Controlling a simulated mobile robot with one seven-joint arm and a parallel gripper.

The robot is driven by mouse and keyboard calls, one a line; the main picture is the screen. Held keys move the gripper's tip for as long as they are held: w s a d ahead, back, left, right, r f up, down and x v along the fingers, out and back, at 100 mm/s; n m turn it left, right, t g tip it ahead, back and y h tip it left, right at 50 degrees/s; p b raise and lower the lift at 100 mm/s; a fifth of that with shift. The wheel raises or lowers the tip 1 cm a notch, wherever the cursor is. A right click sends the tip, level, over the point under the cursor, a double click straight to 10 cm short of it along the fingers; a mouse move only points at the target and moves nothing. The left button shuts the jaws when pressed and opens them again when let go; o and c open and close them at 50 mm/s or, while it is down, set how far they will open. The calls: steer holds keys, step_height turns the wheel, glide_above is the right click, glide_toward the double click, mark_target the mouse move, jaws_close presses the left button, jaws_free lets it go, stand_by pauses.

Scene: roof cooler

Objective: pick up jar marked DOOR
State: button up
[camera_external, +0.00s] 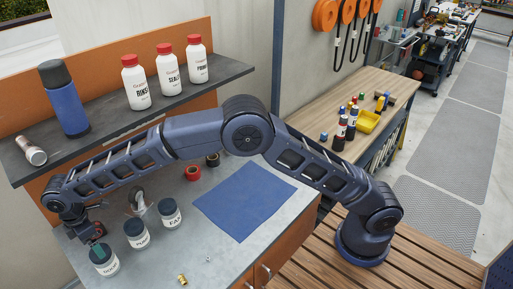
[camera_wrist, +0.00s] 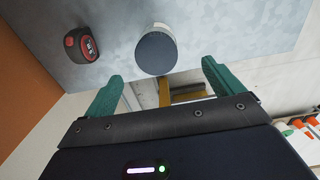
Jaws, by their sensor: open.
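The jar (camera_external: 106,265) under my gripper in the external view is white with a dark lid, and its label looks like DOOR but is small and blurred. A second jar (camera_external: 137,236) has a label that is hard to read, and a third jar (camera_external: 171,216) appears marked FAN. My gripper (camera_external: 97,248) is open at the first jar's lid, its green fingers overlapping the lid in this view. In the wrist view one dark-lidded jar (camera_wrist: 156,52) appears between and beyond the open fingertips. Its label is hidden. Whether a finger touches it is unclear.
A red-and-black tape measure (camera_wrist: 82,44) lies near that jar. A shelf (camera_external: 225,72) behind holds white bottles (camera_external: 169,77), a blue bottle (camera_external: 66,108) and a lying can (camera_external: 32,151). A blue mat (camera_external: 243,199) covers open counter. A brass fitting (camera_external: 182,279) lies near the front edge.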

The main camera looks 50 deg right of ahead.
mark_target(105, 260)
step_height(105, 260, down, 5)
steer(key=shift+f, duration=0.1)
steer(key=shift+w+f, duration=0.15)
steer(key=shift+f, duration=1.15)
steer(key=shift+w+f, duration=0.15)
steer(key=shift+f, duration=1.15)
steer(key=c, duration=1.1)
